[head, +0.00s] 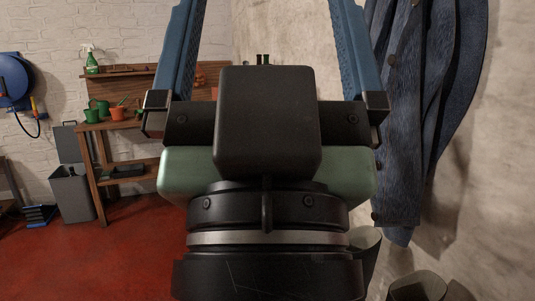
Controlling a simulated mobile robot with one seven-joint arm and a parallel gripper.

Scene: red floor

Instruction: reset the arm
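My gripper (265,40) fills the middle of the head view, pointing up and away from the camera. Its two blue fingers stand wide apart, and their tips run out of the top of the frame.
A wooden bench (97,165) with pots and a spray bottle (91,60) stands left. A grey bin (72,193) and a blue hose reel (13,80) are farther left. Dark blue clothing (410,130) hangs close on the right wall. Red floor (120,255) is open at lower left.

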